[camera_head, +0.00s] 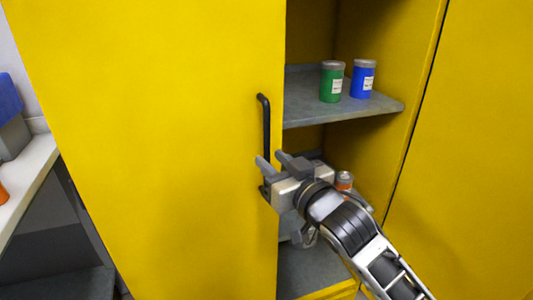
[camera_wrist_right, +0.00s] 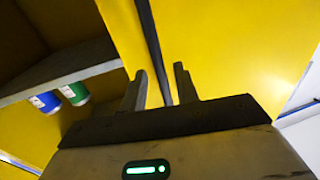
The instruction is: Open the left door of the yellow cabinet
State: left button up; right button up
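The yellow cabinet's left door (camera_head: 170,130) stands ajar, with the shelved interior showing to the right of its edge. Its black bar handle (camera_head: 265,125) runs upright near that edge. My right gripper (camera_head: 270,163) is at the lower part of the handle. In the right wrist view, the handle (camera_wrist_right: 157,45) passes between the two fingers of my right gripper (camera_wrist_right: 158,88), which are apart with gaps on both sides of the bar. The gripper hides part of the handle's lower end in the head view. My left gripper is not in view.
A grey shelf (camera_head: 350,108) inside holds a green jar (camera_head: 330,85) and a blue jar (camera_head: 363,80). An orange jar (camera_head: 344,181) shows behind my right wrist. A yellow panel (camera_head: 470,170) stands at right. A white counter (camera_head: 30,185) is at far left.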

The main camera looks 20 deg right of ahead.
aim_at(268, 157)
jog(key=shift+x, duration=1.6)
